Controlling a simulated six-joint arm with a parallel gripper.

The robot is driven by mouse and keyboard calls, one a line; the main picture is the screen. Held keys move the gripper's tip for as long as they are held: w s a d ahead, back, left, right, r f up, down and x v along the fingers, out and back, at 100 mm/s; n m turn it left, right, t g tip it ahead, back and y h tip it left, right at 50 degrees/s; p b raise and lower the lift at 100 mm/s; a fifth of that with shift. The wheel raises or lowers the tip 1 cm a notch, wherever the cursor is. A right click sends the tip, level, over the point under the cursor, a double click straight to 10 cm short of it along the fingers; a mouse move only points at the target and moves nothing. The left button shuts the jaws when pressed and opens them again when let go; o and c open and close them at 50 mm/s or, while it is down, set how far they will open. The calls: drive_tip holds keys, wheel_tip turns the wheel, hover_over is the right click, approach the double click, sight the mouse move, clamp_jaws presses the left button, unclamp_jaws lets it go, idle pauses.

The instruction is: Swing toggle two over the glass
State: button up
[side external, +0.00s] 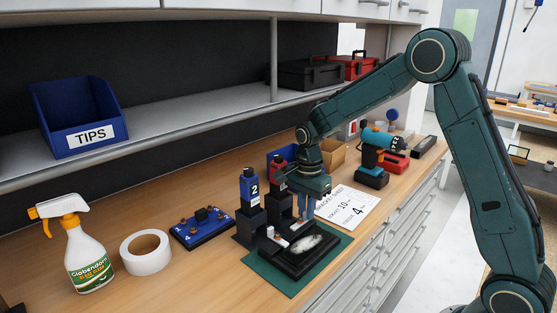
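A black frame (284,259) lies on a green mat (262,269) at the centre of the bench. A pale, shiny oval patch, perhaps the glass (306,243), shows inside it. A blue block marked 2 (250,188), perhaps toggle two, stands upright on a dark post (250,222) at the frame's back left. Another dark post (279,208) stands to its right, partly behind my gripper. My gripper (304,217) points down over the back of the frame, right of block 2. Its fingers look close together; their gap and any contact are unclear.
A blue board with several knobs (203,229), a tape roll (147,252) and a spray bottle (86,255) stand to the left. A printed sheet (347,206) lies right of the frame. A teal power tool (373,155) stands behind it. A shelf (190,128) overhangs the back.

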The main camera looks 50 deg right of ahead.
sight(305, 212)
drive_tip(key=shift+n, duration=0.3)
clamp_jaws()
drive_tip(key=shift+w+n, duration=0.15)
drive_tip(key=shift+n, duration=0.35)
drive_tip(key=o, duration=0.8)
unclamp_jaws()
drive_tip(key=shift+r, duration=0.1)
wheel_tip(305, 212, up, 14)
drive_tip(key=shift+f, duration=0.2)
